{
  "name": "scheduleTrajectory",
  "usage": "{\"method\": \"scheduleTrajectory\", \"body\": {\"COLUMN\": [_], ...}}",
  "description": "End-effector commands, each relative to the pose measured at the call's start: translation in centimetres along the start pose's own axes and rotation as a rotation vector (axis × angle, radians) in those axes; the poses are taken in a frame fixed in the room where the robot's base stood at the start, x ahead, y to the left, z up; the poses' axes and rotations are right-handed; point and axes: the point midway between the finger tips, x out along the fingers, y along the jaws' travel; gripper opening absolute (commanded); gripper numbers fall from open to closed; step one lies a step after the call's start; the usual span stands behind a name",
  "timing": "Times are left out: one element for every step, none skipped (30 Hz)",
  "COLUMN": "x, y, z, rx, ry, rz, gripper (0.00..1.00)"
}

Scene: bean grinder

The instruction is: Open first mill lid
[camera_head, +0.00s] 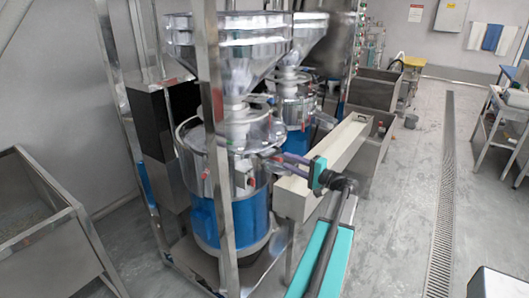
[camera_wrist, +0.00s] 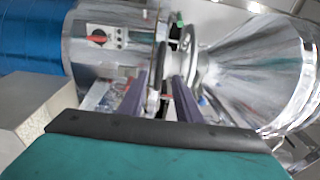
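The first mill stands at the front, with a blue lower drum (camera_head: 230,217), a steel upper body and a steel hopper (camera_head: 228,45) above. Its round steel lid (camera_head: 258,133) sits on top of the body, below the hopper neck, and looks closed. My gripper (camera_head: 270,155) reaches the mill's right side at about lid height. In the wrist view the picture is turned sideways, with the drum (camera_wrist: 32,42) at left and the hopper (camera_wrist: 255,65) at right. The two purple fingers (camera_wrist: 160,77) are apart, with the lid's rim area between or just beyond them; contact cannot be told.
A steel frame post (camera_head: 215,140) stands in front of the mill. A second, similar mill (camera_head: 298,110) is close behind. A long cream trough (camera_head: 337,155) runs beside the mills. An open steel bin (camera_head: 80,225) is at left.

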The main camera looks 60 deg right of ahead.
Motion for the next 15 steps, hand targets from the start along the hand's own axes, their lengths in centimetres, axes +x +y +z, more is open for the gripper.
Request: {"method": "scheduleTrajectory", "body": {"x": [0.4, 0.7, 1.1, 1.5, 1.8, 2.3, 2.7, 3.1, 3.8, 4.2, 4.6, 5.2, 5.6, 6.1, 6.7], "y": [-0.1, -0.1, -0.2, -0.2, -0.2, -0.2, -0.2, -0.2, -0.2, -0.2, -0.2, -0.2, -0.2, -0.2, -0.2], "z": [0.0, 0.0, 0.0, 0.0, 0.0, 0.0, 0.0, 0.0, 0.0, 0.0, 0.0, 0.0, 0.0, 0.0, 0.0], "rx": [0.0, 0.0, 0.0, 0.0, 0.0, 0.0, 0.0, 0.0, 0.001, 0.001, 0.002, 0.002, 0.002, 0.002, 0.001], "ry": [-0.001, -0.002, -0.002, -0.002, -0.002, -0.002, -0.003, -0.003, -0.003, -0.003, -0.003, -0.003, -0.003, -0.003, -0.003], "rz": [0.0, 0.0, 0.0, 0.0, 0.0, 0.0, 0.0, 0.0, 0.0, 0.0, 0.0, 0.0, 0.0, 0.0, 0.0], "gripper": [0.31, 0.31, 0.31, 0.31, 0.31, 0.31, 0.31, 0.31, 0.31, 0.31, 0.31, 0.31, 0.31, 0.31, 0.31]}}
